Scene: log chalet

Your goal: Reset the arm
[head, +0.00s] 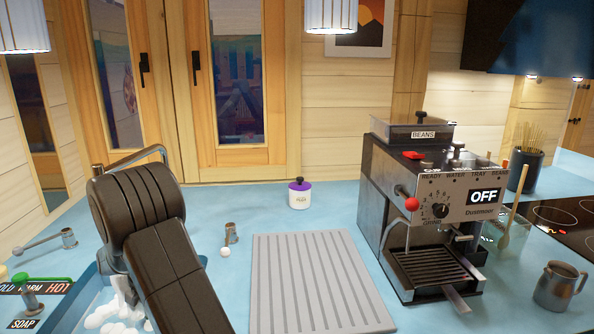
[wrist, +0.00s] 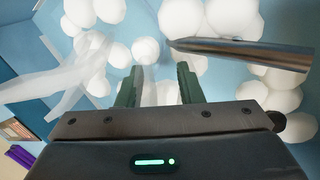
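My arm (head: 165,250) reaches down over the sink at the lower left of the head view, and its end is hidden there. In the wrist view my gripper (wrist: 159,85) has its two dark green fingers apart. Only white foam shows between and beyond them, and I see no object held. White foam balls (wrist: 145,50) lie around the fingertips inside the blue sink (wrist: 250,75). A metal rod-like piece (wrist: 245,53) crosses the upper right close to the fingers. A translucent whitish streak (wrist: 55,75) runs on the left.
A ribbed grey drain mat (head: 310,285) lies right of my arm. The coffee machine (head: 425,210) stands right of it, with a metal jug (head: 558,286) beyond. A purple-lidded jar (head: 299,194) stands behind the mat. Tap levers (head: 50,240) and a soap pump (head: 30,298) are at the left.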

